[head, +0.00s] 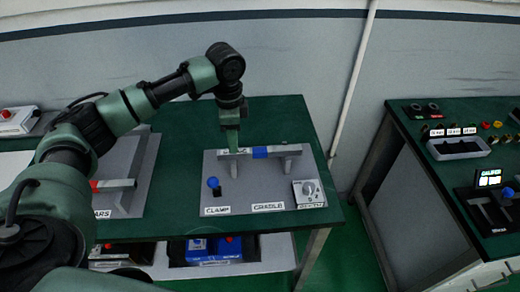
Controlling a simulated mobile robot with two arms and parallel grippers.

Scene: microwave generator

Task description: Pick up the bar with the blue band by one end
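The bar with the blue band (261,152) lies level across the two supports of the cradle (229,194) on the grey plate. Its blue band shows near the middle, with grey bar on both sides. My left gripper (232,145) points straight down over the left part of the bar, left of the blue band. Its fingertips are at or just behind the bar, and they are too small to tell whether they are open or closed on it. My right gripper is not in view.
A knob with a blue ball (213,183) labelled CLAMP and a grey dial box (308,193) flank the cradle label. A bar with a red end (94,185) lies on the left rack. A second bench with a caliper display (489,179) stands at right, past a gap.

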